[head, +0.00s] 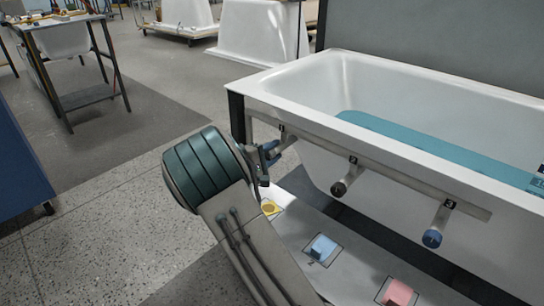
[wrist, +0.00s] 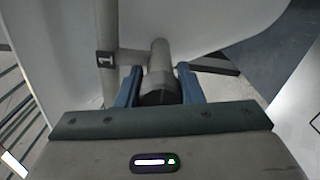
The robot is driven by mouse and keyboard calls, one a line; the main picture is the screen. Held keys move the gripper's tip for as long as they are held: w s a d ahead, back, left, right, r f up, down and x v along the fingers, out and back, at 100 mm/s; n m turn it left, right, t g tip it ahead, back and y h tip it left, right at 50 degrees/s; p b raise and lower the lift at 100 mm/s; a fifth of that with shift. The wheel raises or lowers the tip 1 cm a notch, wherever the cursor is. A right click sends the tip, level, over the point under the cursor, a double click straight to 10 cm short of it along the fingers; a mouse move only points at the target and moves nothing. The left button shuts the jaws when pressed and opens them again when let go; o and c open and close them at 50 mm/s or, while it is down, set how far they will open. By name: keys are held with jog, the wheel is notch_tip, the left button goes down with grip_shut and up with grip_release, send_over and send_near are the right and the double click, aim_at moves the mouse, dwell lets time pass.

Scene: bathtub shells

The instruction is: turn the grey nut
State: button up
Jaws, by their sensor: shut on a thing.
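My gripper (head: 270,152) is at the stub marked 1, at the left end of the rail along the white bathtub (head: 310,125). In the wrist view its two blue fingers (wrist: 158,84) stand on either side of a dark grey nut (wrist: 158,97) at the end of a grey pipe stub (wrist: 159,58), and are shut on it. In the head view my gripper and arm mostly hide this nut. A dark nut (head: 338,189) on stub 2 and a blue nut (head: 432,239) on stub 3 stand apart from my gripper.
The rail (head: 375,172) runs along the tub's front. A work table (head: 90,95) stands at the back left.

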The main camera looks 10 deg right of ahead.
jog(key=shift+s+d+f, duration=0.1)
jog(key=shift+d, duration=0.05)
jog(key=o, duration=1)
jog(key=shift+c, duration=0.2)
jog(key=shift+a, duration=0.2)
jog(key=p+v, duration=0.3)
jog(key=v, duration=1)
jog(key=shift+s+a+p, duration=0.2)
jog(key=shift+p, duration=0.1)
